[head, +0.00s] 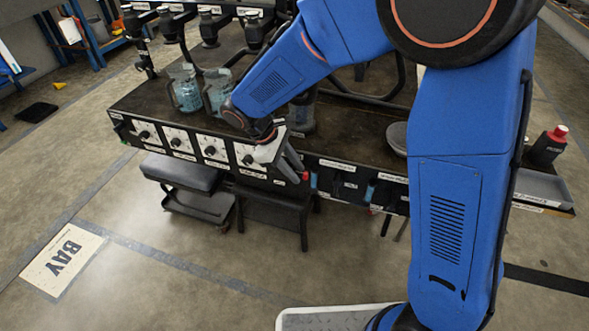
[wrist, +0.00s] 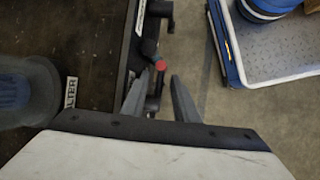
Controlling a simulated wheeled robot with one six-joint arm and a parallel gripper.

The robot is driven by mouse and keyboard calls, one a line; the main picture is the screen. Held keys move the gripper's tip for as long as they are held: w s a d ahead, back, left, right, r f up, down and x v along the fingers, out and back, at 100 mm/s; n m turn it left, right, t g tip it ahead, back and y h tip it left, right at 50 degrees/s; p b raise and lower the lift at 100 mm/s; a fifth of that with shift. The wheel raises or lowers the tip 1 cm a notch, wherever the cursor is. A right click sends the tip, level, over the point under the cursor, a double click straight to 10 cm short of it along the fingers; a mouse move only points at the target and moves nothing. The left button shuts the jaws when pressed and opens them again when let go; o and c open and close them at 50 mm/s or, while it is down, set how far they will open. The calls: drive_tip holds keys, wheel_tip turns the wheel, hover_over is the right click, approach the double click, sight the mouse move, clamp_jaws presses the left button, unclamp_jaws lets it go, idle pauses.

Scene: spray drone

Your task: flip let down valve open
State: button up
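A valve handle with a red end (wrist: 161,65) sticks out from the bench's front edge in the wrist view, and its red end also shows in the head view (head: 305,176). No label on it is readable, so I cannot confirm that it is the let down valve. My gripper (wrist: 158,92) is open, with its two grey fingers apart and nothing between them that I can see. The red end appears just beyond the fingertips, between their lines. In the head view my gripper (head: 291,160) hangs at the bench front, close to the red end. Contact cannot be told.
The dark bench (head: 150,97) carries clear jugs (head: 185,88) with bluish contents. A row of dials on white plates (head: 179,140) lines its front, left of my gripper. A dark stool (head: 272,212) stands below. A red-capped bottle (head: 549,146) is at right. Floor in front is clear.

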drive_tip(key=shift+r, duration=0.1)
drive_tip(key=v, duration=1.7)
drive_tip(key=shift+a, duration=0.15)
drive_tip(key=shift+r, duration=0.1)
drive_tip(key=s+d+r+m+y, duration=0.2)
drive_tip(key=s+d+m, duration=0.1)
drive_tip(key=d, duration=0.8)
drive_tip(key=s+d+r+m+y, duration=0.2)
drive_tip(key=s+d+m, duration=0.15)
drive_tip(key=d, duration=0.85)
drive_tip(key=s+d+f+m+t, duration=0.2)
drive_tip(key=s+d+m, duration=0.1)
drive_tip(key=s+d, duration=0.3)
drive_tip(key=s+d+f+m+t+y, duration=0.1)
drive_tip(key=s+d+f+m+t, duration=0.1)
drive_tip(key=s+d+m, duration=0.2)
drive_tip(key=s+d, duration=0.2)
drive_tip(key=s, duration=0.2)
drive_tip(key=shift+s+f+t+y, duration=0.15)
drive_tip(key=shift+s+t+y, duration=0.05)
drive_tip(key=shift+t+y, duration=0.1)
